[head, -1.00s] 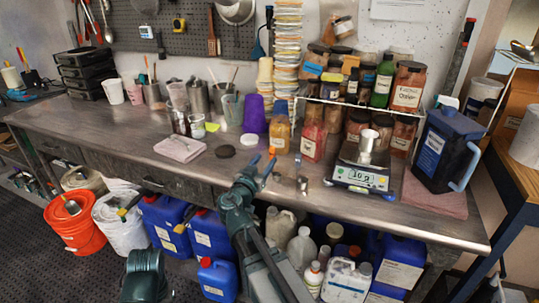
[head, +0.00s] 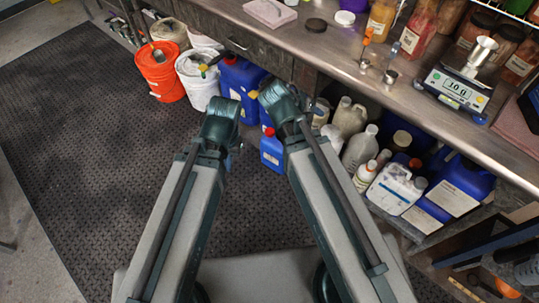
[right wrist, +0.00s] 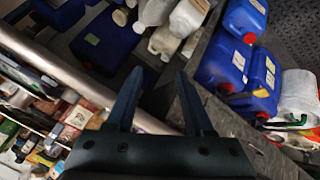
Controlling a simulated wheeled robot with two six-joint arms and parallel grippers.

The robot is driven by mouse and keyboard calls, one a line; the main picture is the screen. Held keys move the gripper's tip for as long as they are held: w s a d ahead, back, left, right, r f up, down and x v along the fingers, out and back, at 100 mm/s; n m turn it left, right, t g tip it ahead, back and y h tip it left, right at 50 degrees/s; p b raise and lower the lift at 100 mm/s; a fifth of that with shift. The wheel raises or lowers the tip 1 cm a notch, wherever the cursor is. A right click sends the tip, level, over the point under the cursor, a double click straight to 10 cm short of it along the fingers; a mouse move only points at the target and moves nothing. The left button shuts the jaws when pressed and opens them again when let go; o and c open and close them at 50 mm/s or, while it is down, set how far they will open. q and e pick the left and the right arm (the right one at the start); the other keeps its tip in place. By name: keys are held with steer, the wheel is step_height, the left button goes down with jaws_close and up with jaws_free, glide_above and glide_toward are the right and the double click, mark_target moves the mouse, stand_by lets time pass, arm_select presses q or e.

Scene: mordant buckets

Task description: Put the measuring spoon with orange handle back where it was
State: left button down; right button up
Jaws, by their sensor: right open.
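The measuring spoon with the orange handle (head: 367,40) is on the metal counter near its front edge in the head view. Its handle points up, and a small metal cup (head: 364,63) shows at its foot. A similar spoon with a blue handle (head: 395,49) and metal cup (head: 390,76) is just to its right. My right gripper (right wrist: 158,75) is open and empty in the right wrist view, away from the spoons. In the head view both my arms are folded in front of the counter; the left gripper's jaws are hidden behind its wrist (head: 221,120).
Jars and bottles (head: 419,28) stand behind. Blue jugs (head: 452,186), white containers and an orange bucket (head: 160,75) are below the counter. The floor mat (head: 80,150) is clear at left.

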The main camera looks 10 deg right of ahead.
steer(key=s+a+f+n+g+y, duration=0.2)
steer(key=s+a+n+y, duration=0.1)
steer(key=a, duration=0.4)
steer(key=s+a+f+n+g+y, duration=0.2)
steer(key=s+a+f+n, duration=0.1)
steer(key=s+a, duration=0.4)
steer(key=shift+s+a+f+n+g+y, duration=0.25)
steer(key=shift+s+a+n+g+y, duration=0.15)
steer(key=shift+s+n, duration=0.45)
steer(key=shift+w, duration=0.1)
step_height(320, 180, up, 10)
steer(key=p, duration=0.9)
steer(key=shift+p, duration=0.4)
steer(key=shift+f, duration=0.1)
